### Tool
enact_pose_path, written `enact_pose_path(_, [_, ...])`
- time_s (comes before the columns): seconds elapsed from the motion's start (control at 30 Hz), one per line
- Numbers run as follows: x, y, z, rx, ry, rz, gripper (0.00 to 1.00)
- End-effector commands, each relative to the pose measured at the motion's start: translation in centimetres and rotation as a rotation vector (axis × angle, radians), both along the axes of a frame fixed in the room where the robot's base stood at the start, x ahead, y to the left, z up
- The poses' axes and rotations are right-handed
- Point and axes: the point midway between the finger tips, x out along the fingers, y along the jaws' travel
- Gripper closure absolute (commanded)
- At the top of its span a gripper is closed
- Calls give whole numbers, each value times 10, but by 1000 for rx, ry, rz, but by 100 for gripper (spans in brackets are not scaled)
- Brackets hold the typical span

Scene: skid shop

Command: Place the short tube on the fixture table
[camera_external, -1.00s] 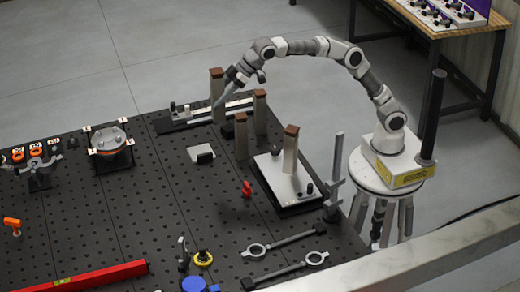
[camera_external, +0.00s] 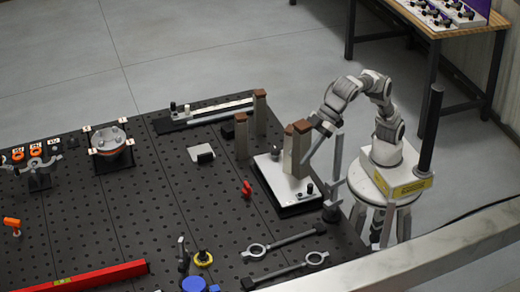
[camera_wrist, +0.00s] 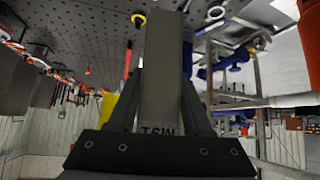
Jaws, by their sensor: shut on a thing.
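The held tube (camera_external: 302,127) is a pale upright bar with a brown top. My gripper (camera_external: 307,156) is shut on it, coming from the right. In the wrist view the tube (camera_wrist: 164,75) stands between both fingers and has dark lettering near the gripper. In the external view it is right beside another brown-topped tube (camera_external: 288,155), above or on a light plate (camera_external: 273,182) with a dark base. I cannot tell whether it touches the plate or the other tube; its lower end is hidden. The fixture table (camera_external: 130,215) is dark and full of holes.
Two more brown-topped tubes (camera_external: 241,137) (camera_external: 260,112) stand farther back. A long rail (camera_external: 210,112) lies at the back edge. A red clamp (camera_external: 246,189) is left of the plate, and a grey post (camera_external: 338,155) rises to its right. The table's middle left is clear.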

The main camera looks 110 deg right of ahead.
Motion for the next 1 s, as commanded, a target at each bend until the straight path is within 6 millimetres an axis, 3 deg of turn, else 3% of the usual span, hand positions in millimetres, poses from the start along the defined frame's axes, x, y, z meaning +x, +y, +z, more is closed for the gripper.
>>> enact_pose_path(0.03, [-17,20,-2,2,-4,25,100])
enact_pose_path(0.2, [-63,65,0,8,-8,76,100])
enact_pose_path(0.53, [-125,113,3,16,-13,139,100])
enact_pose_path(0.87, [-123,111,-26,14,-10,135,100])
enact_pose_path(1.0, [-123,111,-54,13,-9,136,100])
